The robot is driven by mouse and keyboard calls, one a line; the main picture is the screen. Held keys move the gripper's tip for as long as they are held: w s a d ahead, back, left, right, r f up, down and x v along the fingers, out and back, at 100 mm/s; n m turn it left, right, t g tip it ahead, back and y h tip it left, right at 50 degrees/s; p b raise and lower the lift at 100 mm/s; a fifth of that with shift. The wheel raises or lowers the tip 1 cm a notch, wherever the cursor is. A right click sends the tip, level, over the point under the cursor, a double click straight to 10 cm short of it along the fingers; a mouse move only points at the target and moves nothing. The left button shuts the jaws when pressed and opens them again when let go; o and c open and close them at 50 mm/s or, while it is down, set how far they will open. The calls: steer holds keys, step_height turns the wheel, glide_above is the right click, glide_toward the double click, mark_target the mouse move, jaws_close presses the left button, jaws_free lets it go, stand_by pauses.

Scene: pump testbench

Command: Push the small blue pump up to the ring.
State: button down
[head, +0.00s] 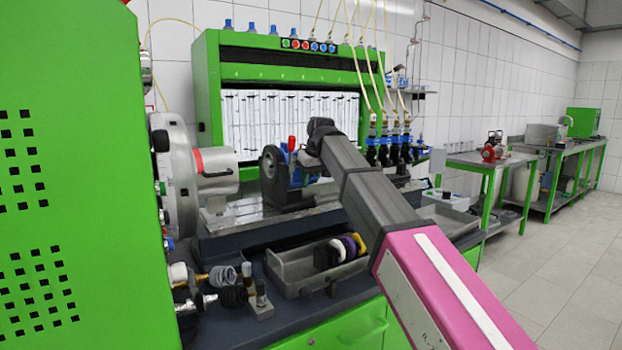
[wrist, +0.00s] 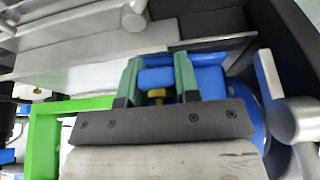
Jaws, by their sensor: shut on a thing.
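The small blue pump (head: 296,176) sits on the bench's metal bed, with a dark round flange (head: 272,165) on its left side and a red-tipped lever (head: 291,145) on top. My gripper (wrist: 157,78) is shut on a blue block of the pump (wrist: 208,82), one green-grey finger on each side, with a yellow fitting below the block. In the head view my arm's dark end reaches the pump's right side, and the fingertips are hidden. A silver drive head with a red ring band (head: 198,161) stands left of the pump. A gap shows between them.
A metal tray (head: 300,290) with dark, purple and yellow rings lies in front of the bed. Fittings and hoses (head: 225,290) stand at the front left. A green cabinet (head: 60,180) blocks the left side. Hoses hang behind the pump. Open floor (head: 570,260) lies to the right.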

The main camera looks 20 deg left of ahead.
steer(key=shift+s+a, duration=0.15)
stand_by(0.3)
steer(key=shift+s+a, duration=0.25)
steer(key=shift+s, duration=0.1)
steer(key=c, duration=0.8)
jaws_free()
steer(key=shift+v, duration=5.4)
